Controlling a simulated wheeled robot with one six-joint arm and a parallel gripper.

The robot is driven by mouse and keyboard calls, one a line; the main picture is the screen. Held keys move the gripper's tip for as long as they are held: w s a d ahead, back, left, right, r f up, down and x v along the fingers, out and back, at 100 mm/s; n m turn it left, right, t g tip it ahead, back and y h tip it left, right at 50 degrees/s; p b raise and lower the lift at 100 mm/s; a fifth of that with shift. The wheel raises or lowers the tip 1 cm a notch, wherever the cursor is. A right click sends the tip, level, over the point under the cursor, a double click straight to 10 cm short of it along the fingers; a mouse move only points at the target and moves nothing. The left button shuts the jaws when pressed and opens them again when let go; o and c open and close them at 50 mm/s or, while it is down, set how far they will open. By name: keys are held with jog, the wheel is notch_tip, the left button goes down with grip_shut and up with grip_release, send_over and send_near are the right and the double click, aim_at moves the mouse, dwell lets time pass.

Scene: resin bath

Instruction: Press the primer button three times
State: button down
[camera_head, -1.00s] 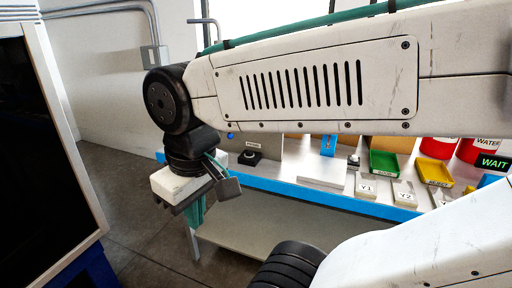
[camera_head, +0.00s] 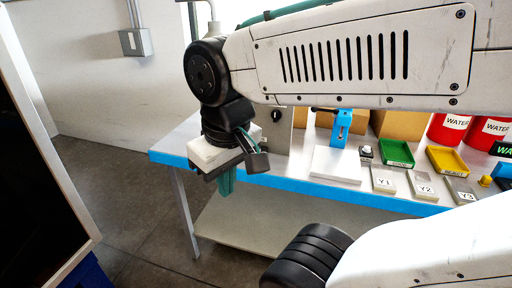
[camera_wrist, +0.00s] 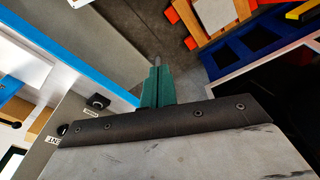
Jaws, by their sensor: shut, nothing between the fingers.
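A small dark box with a round white top (camera_head: 366,151) stands on the bench, left of the green tray; it may be the primer button, but I read no label on it. My gripper (camera_head: 227,184) hangs in front of the bench's blue front edge, well left of that box. Its teal fingers point down and are shut and empty; they also show in the wrist view (camera_wrist: 157,80). A grey panel with a black knob (camera_head: 276,114) is partly hidden behind my gripper.
The bench (camera_head: 190,145) has a blue front edge. On it are a white slab (camera_head: 336,164), a blue stand (camera_head: 341,127), a green tray (camera_head: 396,153), a yellow tray (camera_head: 446,160), plates marked Y1, Y2 and Y3, and red WATER containers (camera_head: 449,128). A dark framed panel (camera_head: 35,170) stands left.

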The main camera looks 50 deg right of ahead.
jog(key=w+d+m+t+h, duration=0.25)
jog(key=w+d+m, duration=0.25)
jog(key=w+d, duration=0.65)
jog(key=w+d+m+t+h, duration=0.1)
jog(key=w+d+m+h, duration=0.45)
jog(key=d, duration=0.85)
jog(key=w+d+f+m+t+y, duration=0.1)
jog(key=w+d+f, duration=0.1)
jog(key=d, duration=0.1)
jog(key=w+d+f+m+y, duration=0.1)
jog(key=w+d+f+m, duration=0.1)
jog(key=w+d+f, duration=0.1)
jog(key=w+d+f+m+t+y, duration=0.1)
jog(key=w+d+f, duration=0.1)
jog(key=d, duration=0.3)
jog(key=shift+w+d+f+t+y, duration=0.25)
jog(key=shift+f+t+y, duration=0.1)
jog(key=shift+f, duration=0.25)
jog(key=shift+f, duration=4.4)
jog(key=shift+f, duration=0.1)
jog(key=shift+f, duration=0.3)
